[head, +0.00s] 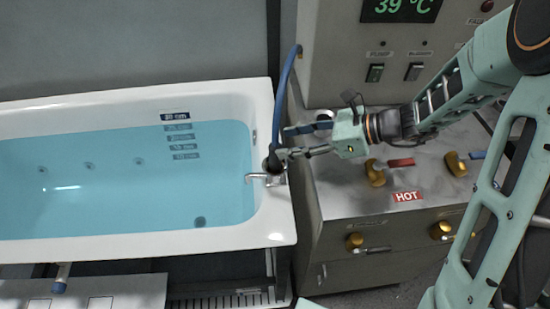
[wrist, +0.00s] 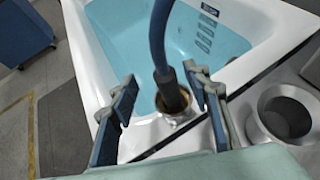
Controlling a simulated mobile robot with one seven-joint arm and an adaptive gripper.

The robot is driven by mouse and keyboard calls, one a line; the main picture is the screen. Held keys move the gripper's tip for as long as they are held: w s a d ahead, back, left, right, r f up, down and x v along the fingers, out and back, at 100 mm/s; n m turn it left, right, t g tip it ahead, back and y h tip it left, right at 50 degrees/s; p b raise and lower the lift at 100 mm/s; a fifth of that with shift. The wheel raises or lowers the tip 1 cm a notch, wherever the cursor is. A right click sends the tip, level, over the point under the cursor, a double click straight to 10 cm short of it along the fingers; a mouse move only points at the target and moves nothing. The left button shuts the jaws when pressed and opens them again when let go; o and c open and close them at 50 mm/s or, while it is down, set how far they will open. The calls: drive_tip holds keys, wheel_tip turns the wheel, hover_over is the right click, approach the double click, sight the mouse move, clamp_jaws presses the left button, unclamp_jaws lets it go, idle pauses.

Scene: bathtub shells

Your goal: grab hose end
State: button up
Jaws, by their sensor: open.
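A blue hose (head: 283,98) hangs down from the grey cabinet to the tub's corner. Its dark hose end (head: 273,163) stands in a metal fitting on the tub rim; the hose end (wrist: 171,92) also shows in the wrist view, with its lower tip inside the brass-lined fitting (wrist: 176,116). My gripper (head: 285,143) is at the tub's corner, just right of the hose. In the wrist view my gripper (wrist: 160,77) is open, with one blue-padded finger on each side of the hose. Neither finger visibly touches it.
The white bathtub (head: 262,235) holds blue water. A metal spout (head: 262,178) sits on its rim. A round metal cup (wrist: 287,116) stands in the counter at right.

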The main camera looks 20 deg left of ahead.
sight(278, 144)
drive_tip(key=x, duration=0.5)
drive_tip(key=shift+w+f, duration=0.1)
drive_tip(key=shift+f, duration=0.05)
drive_tip(key=shift+c, duration=0.4)
clamp_jaws()
